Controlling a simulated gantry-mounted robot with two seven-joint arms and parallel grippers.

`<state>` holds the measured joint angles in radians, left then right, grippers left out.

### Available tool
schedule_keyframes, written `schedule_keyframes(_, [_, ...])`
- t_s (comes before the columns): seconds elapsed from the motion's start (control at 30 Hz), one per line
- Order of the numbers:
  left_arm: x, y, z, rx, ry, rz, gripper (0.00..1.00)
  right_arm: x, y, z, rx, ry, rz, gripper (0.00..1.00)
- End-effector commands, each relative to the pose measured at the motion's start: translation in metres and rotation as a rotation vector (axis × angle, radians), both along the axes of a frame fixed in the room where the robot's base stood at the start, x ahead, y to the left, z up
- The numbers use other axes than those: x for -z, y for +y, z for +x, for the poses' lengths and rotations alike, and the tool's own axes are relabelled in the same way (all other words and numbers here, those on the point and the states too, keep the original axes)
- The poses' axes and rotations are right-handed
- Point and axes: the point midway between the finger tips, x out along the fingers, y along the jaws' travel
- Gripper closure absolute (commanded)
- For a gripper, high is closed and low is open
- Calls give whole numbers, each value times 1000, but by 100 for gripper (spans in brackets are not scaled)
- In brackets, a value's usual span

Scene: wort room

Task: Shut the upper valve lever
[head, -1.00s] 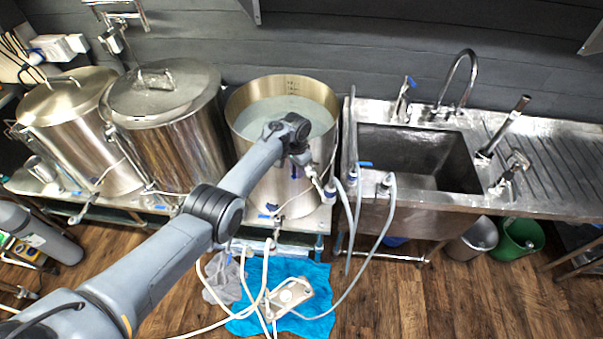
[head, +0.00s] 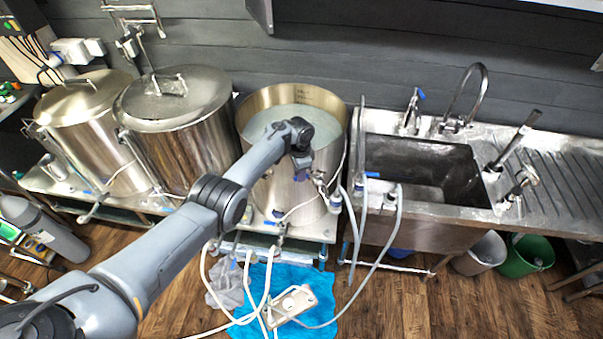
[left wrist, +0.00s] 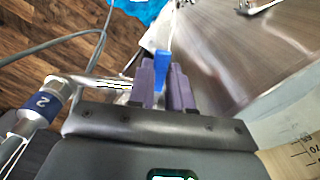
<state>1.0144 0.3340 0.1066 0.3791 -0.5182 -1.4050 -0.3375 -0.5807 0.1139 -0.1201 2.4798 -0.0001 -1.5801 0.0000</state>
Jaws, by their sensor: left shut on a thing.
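The open steel pot (head: 250,180) holds liquid and stands left of the sink. My left gripper (head: 303,174) is at the right front of its wall, small and partly hidden by my wrist in the head view. In the left wrist view the blue valve lever (left wrist: 162,66) stands between the two purple fingers of my left gripper (left wrist: 167,80), which is shut on it. The upper valve's metal fitting (head: 331,195) shows just right of the gripper in the head view. My right gripper is in neither view.
Hoses (head: 350,235) hang beside the pot's right side. A fitting with a blue band marked 2 (left wrist: 42,104) is close left of the gripper. The sink (head: 420,170) is to the right; two lidded pots (head: 180,140) stand left.

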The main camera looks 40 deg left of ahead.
Motion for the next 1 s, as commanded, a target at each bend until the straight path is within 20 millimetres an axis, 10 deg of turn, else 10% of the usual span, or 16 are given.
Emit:
schedule_keyframes(0.17, [2,0,0,5,-2,0,100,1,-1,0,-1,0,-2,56])
schedule_keyframes(0.2, [2,0,0,6,-2,0,75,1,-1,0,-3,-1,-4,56])
schedule_keyframes(0.33, [1,0,0,4,-1,0,55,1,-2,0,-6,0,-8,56])
schedule_keyframes(0.7, [-4,0,0,2,-1,0,55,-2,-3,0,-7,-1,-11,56])
schedule_keyframes(1.0, [-45,0,1,3,-4,-1,55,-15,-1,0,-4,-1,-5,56])
